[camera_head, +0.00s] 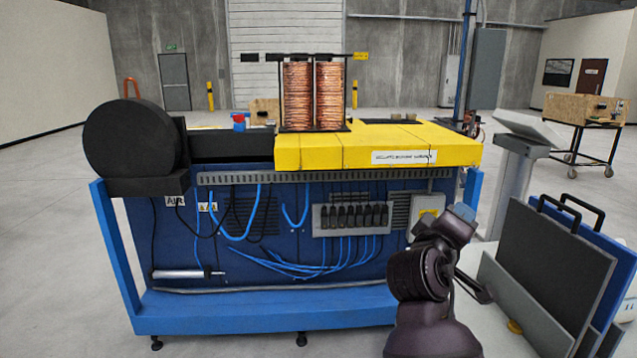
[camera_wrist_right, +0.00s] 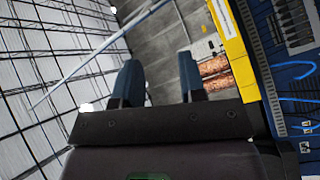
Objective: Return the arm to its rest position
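My right arm (camera_head: 420,275) rises from the bottom of the head view, bent, in front of the right part of the blue machine. Its gripper end (camera_head: 455,225) points up near the machine's yellow top. In the right wrist view the two dark blue fingers of my right gripper (camera_wrist_right: 160,82) stand apart with nothing between them. Two copper coils (camera_head: 314,95) stand upright on the machine, well away from the gripper. They also show sideways beyond the fingers in the wrist view (camera_wrist_right: 217,75). My left arm and gripper are not in view.
The blue machine (camera_head: 255,312) has a yellow top (camera_head: 400,145), hanging blue hoses and a black drum (camera_head: 130,148) at left. A grey stand (camera_head: 512,185) and upright panels (camera_head: 545,260) stand to the arm's right. Open floor lies left of the machine.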

